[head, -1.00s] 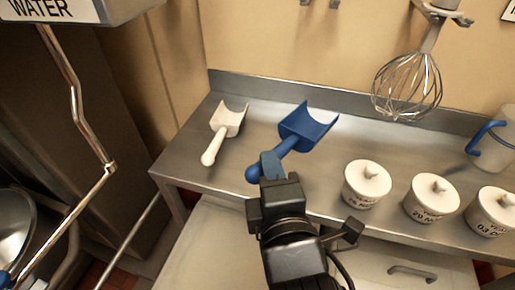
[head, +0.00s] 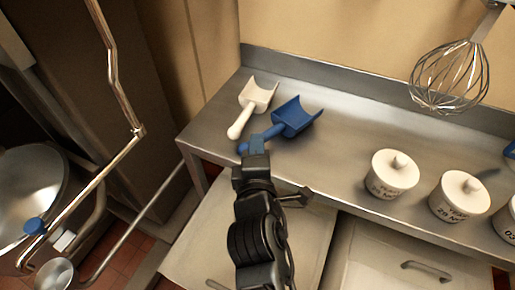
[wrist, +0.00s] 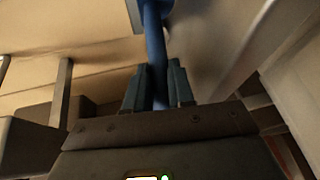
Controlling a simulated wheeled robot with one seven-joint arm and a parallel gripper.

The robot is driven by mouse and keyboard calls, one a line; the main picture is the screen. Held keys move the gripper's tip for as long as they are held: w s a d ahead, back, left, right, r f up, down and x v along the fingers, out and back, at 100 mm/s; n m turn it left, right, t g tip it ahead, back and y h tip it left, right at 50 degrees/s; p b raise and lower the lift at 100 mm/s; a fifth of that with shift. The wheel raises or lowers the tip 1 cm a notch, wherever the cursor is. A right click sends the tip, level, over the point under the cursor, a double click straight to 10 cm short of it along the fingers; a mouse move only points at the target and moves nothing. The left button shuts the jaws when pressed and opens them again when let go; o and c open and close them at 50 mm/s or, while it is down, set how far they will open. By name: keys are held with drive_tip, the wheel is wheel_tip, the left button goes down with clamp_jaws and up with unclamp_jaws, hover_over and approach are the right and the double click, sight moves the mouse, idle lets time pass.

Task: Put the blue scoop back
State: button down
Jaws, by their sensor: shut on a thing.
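The blue scoop (head: 292,118) is at the left part of the steel counter (head: 345,150), its open end pointing up and right. My gripper (head: 255,150) is shut on the handle of the blue scoop. In the wrist view the blue handle (wrist: 154,50) runs between the two fingers (wrist: 157,88). I cannot tell whether the scoop touches the counter or hangs just above it. A white scoop (head: 253,102) lies on the counter close to its left.
Lidded white pots (head: 394,172) stand along the counter's front right. A whisk (head: 450,80) hangs at the wall on the right. A metal pipe (head: 112,80) and a round steel bowl (head: 30,180) are at the left. Bare counter lies between the blue scoop and the pots.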

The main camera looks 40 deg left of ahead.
drive_tip(key=shift+f, duration=0.25)
drive_tip(key=c, duration=1)
unclamp_jaws()
drive_tip(key=shift+s+d+r, duration=0.1)
drive_tip(key=b+v, duration=0.1)
drive_tip(key=v, duration=1)
drive_tip(key=shift+s+d+r+b, duration=0.1)
drive_tip(key=shift+s+d+b, duration=0.15)
drive_tip(key=shift+b, duration=0.05)
